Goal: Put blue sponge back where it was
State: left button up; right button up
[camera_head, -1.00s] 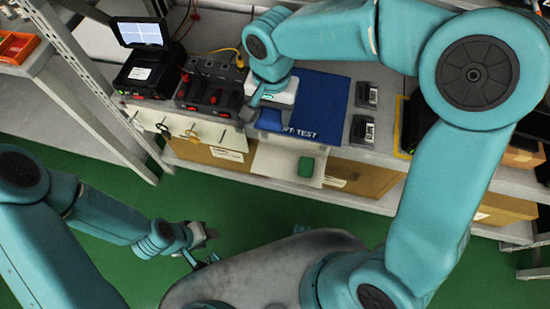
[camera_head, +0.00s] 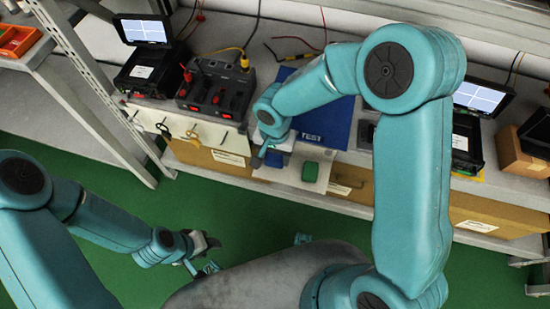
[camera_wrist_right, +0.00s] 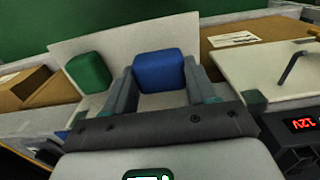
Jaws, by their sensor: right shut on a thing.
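The blue sponge (camera_wrist_right: 160,68) is between the two fingers of my right gripper (camera_wrist_right: 158,82) in the right wrist view, and the gripper is shut on it. In the head view the blue sponge (camera_head: 273,158) is partly hidden by my right gripper (camera_head: 268,150), over the left part of a white board (camera_head: 288,178) at the bench's front. I cannot tell whether it touches the board. A green sponge (camera_head: 310,171) is on the board just right of the blue one; in the wrist view it (camera_wrist_right: 88,72) is to the left. My left gripper (camera_head: 207,262) is low over the floor; its fingers are unclear.
A blue mat (camera_head: 338,125) lies on the bench behind, partly covered by my right arm. A black socket unit (camera_head: 215,92) and a black case with a screen (camera_head: 150,70) stand left. Another screen unit (camera_head: 465,135) stands right. Cardboard boxes (camera_head: 220,160) sit under the bench top.

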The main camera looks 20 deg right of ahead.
notch_tip(320, 180, down, 3)
jog(key=shift+r, duration=0.3)
jog(key=shift+f+b, duration=0.2)
jog(key=shift+b, duration=0.15)
jog(key=o, duration=0.9)
jog(key=shift+r, duration=0.1)
jog(key=shift+o, duration=0.2)
jog(key=shift+r, duration=0.1)
